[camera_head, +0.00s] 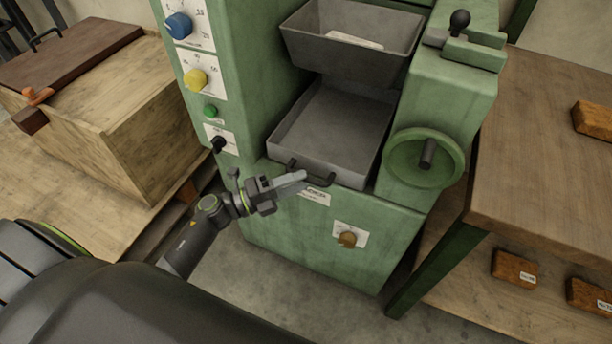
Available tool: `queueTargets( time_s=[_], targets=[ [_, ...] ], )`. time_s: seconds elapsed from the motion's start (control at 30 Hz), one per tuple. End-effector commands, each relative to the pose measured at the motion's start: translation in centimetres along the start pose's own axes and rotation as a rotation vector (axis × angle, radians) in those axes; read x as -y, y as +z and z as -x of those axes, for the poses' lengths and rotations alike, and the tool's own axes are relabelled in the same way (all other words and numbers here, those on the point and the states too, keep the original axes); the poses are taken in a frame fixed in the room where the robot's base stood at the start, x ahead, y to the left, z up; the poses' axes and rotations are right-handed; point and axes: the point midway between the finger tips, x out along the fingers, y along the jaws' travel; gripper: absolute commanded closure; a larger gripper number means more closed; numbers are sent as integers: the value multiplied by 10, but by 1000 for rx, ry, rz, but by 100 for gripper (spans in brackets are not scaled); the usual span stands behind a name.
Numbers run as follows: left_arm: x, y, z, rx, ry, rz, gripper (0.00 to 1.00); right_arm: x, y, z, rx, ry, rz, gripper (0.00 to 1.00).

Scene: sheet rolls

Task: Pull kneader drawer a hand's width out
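The kneader (330,235) is a green machine in the middle of the head view. Its drawer (338,125) is an open-topped grey metal tray in the lower opening. A dark bar handle (322,181) sits on the drawer's front edge. My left gripper (303,182) comes in from the left, its pale fingers pointing right at the handle and overlapping its left part in the picture. I cannot tell whether the fingers touch the handle or how far they are parted. My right gripper is not in view.
A grey hopper (352,38) sits above the drawer. A wooden chest (125,125) is at the left. A wooden table (550,150) with brown blocks is at the right.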

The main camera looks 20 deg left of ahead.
Motion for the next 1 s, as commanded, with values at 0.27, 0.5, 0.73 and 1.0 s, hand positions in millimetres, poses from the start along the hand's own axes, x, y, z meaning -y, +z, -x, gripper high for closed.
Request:
queueTargets(
  time_s=[0.27,0.5,0.73,1.0],
  targets=[
    [0,0,-26,1,0,1,64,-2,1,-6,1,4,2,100],
    [-1,0,-27,1,1,1,64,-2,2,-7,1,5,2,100],
    [-1,0,-27,1,1,1,87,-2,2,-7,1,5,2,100],
    [-1,0,-27,1,1,1,100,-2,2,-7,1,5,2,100]
  ],
)
